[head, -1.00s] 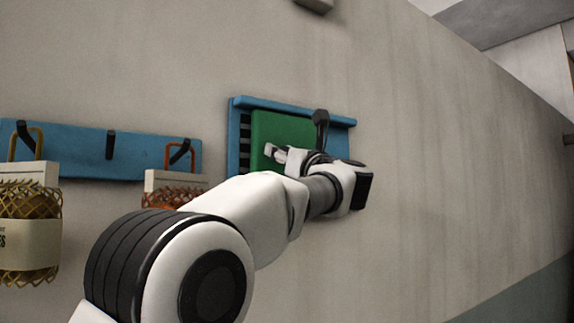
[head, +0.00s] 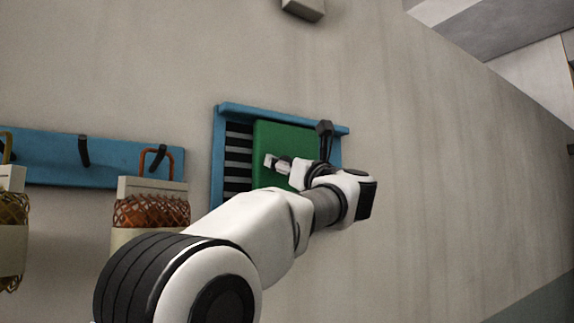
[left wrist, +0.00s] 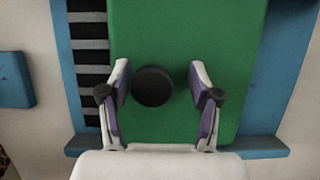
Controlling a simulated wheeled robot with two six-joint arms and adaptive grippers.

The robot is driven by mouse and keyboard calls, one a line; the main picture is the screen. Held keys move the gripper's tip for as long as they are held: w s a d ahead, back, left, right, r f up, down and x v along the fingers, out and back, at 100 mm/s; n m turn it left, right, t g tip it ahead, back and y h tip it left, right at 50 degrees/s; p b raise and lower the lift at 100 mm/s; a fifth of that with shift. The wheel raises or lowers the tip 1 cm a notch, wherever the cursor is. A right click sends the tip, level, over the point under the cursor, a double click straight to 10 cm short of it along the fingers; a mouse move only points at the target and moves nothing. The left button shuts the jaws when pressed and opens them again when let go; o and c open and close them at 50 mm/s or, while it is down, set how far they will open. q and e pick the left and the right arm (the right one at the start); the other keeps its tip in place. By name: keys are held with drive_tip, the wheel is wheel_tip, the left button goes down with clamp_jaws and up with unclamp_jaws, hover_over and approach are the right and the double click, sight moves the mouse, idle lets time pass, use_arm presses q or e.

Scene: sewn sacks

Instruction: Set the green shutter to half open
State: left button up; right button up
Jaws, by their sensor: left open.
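The green shutter (head: 283,138) sits in a blue frame (head: 217,150) on the wall. It covers the middle and right of the frame, and a strip of dark and grey slats (head: 238,165) is uncovered on its left. In the left wrist view the shutter (left wrist: 185,30) carries a round dark knob (left wrist: 153,88). My left gripper (head: 275,163) is at the shutter's face. In the left wrist view its open fingers (left wrist: 160,74) stand on either side of the knob, with gaps visible on both sides. The knob cannot be made out in the head view. My right gripper is not in view.
A blue rail (head: 110,160) with dark hooks is on the wall left of the frame. Netted sacks (head: 150,212) hang there. A grey box (head: 303,9) is on the wall above. The wall to the right is clear.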

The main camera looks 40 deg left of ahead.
use_arm(q)
drive_tip(key=shift+s+d, duration=0.1)
drive_tip(key=shift+s, duration=0.15)
drive_tip(key=v, duration=1.1)
drive_tip(key=shift+d+f, duration=0.15)
drive_tip(key=shift+d, duration=0.15)
